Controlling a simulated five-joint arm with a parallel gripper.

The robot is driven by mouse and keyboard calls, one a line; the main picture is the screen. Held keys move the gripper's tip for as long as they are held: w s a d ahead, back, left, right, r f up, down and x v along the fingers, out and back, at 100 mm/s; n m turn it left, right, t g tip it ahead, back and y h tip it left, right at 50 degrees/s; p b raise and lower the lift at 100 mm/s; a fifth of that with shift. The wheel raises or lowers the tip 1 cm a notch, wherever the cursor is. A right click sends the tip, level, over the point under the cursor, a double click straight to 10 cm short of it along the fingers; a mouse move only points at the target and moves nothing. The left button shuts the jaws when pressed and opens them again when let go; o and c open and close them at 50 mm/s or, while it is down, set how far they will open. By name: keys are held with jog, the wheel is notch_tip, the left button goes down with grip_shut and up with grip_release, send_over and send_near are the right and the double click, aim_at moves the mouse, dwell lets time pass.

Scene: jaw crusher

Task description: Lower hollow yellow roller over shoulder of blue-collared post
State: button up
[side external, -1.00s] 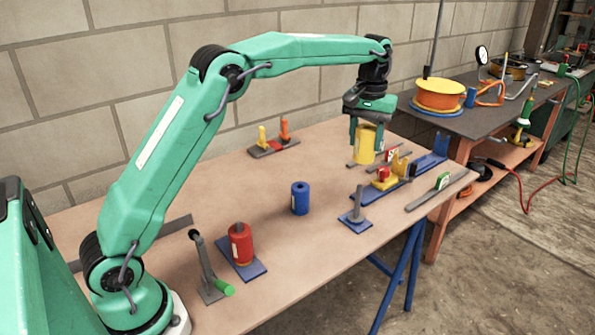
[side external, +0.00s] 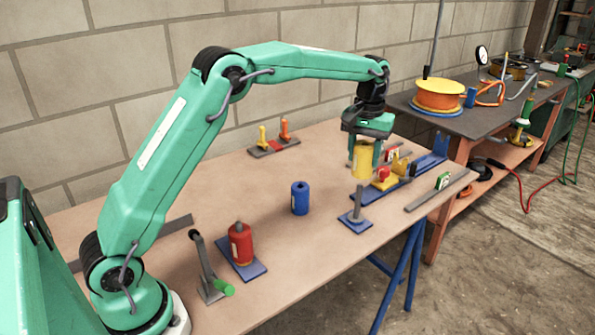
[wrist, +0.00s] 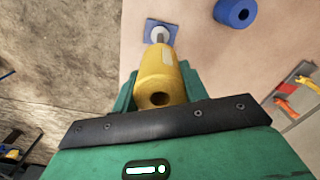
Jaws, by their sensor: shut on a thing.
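My gripper (side external: 364,155) is shut on the hollow yellow roller (side external: 362,161) and holds it upright above the table. In the wrist view, the yellow roller (wrist: 160,75) sits between the green fingers, with its dark bore facing the camera. A grey post (side external: 359,202) stands upright on a blue square plate (side external: 346,223) near the table's front edge. The post is below the roller and apart from it in the side view. In the wrist view, the post's pale top (wrist: 159,33) shows just beyond the roller's far end. I cannot make out a blue collar on the post.
A blue roller (side external: 300,198) stands left of the post. A red roller (side external: 241,244) sits on a blue plate farther left, beside a green-handled lever (side external: 211,275). A yellow and red fixture on a blue rail (side external: 432,157) lies close right of the held roller.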

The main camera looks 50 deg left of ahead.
jog(key=shift+f, duration=0.7)
jog(key=shift+f, duration=5.3)
dwell(2.0)
